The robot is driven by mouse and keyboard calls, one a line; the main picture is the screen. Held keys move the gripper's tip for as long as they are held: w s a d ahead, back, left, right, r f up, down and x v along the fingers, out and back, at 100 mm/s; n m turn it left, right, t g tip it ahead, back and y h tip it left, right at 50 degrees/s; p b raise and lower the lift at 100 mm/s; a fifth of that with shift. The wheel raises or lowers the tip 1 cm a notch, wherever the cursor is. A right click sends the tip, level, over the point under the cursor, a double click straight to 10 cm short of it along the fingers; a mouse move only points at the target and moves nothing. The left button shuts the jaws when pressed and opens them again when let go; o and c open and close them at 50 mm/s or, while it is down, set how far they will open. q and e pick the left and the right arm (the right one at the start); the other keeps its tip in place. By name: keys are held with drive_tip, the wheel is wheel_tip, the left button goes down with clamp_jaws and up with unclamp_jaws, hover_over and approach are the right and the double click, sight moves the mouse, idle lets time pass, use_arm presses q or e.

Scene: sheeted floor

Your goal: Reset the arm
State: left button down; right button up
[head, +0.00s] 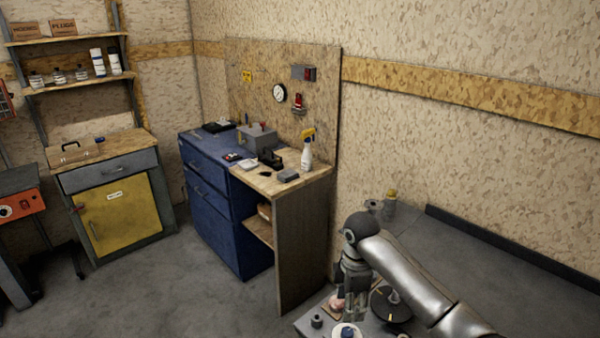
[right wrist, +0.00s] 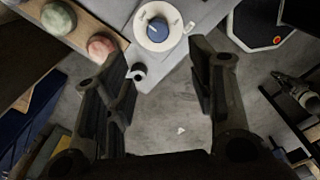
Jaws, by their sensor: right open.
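My right arm comes in from the lower right of the head view, with my right gripper (head: 350,300) pointing down over the near end of a grey bench. In the right wrist view my right gripper (right wrist: 160,60) has its two fingers wide apart with nothing between them. Beyond the fingertips lie a white round piece with a blue centre (right wrist: 158,27) and a small dark cylinder (right wrist: 138,72). Both also show at the bottom of the head view, the white piece (head: 346,331) and the cylinder (head: 316,321). My left gripper is in neither view.
A pinkish round piece (right wrist: 101,47) and a greenish one (right wrist: 58,17) sit on a wooden strip beside the gripper. A dark disc (head: 390,304) lies by my arm. A blue cabinet (head: 214,205) with a cluttered wooden top stands left; grey floor (head: 180,270) is clear before it.

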drive_tip(key=s+a+f+m+t+y, duration=0.1)
drive_tip(key=s+a+f+m, duration=0.3)
drive_tip(key=s, duration=0.5)
drive_tip(key=s+a+f+m+t+y, duration=0.1)
drive_tip(key=s+f+m, duration=0.2)
drive_tip(key=s+f, duration=0.35)
drive_tip(key=s+d+r+m+t+h, duration=0.1)
drive_tip(key=s+d+r+m, duration=0.1)
drive_tip(key=s+d+m, duration=0.45)
drive_tip(key=s+d+r+m+t+h, duration=0.1)
drive_tip(key=s+d+r+m, duration=0.15)
drive_tip(key=s, duration=0.75)
wheel_tip(320, 180, down, 32)
drive_tip(key=s+g+b, duration=0.2)
drive_tip(key=b, duration=0.3)
drive_tip(key=s+d+f+g+b, duration=0.1)
drive_tip(key=s+d+f+b, duration=0.2)
drive_tip(key=s+f, duration=1.3)
wheel_tip(320, 180, down, 2)
drive_tip(key=shift+s+f, duration=0.25)
drive_tip(key=shift+s, duration=0.1)
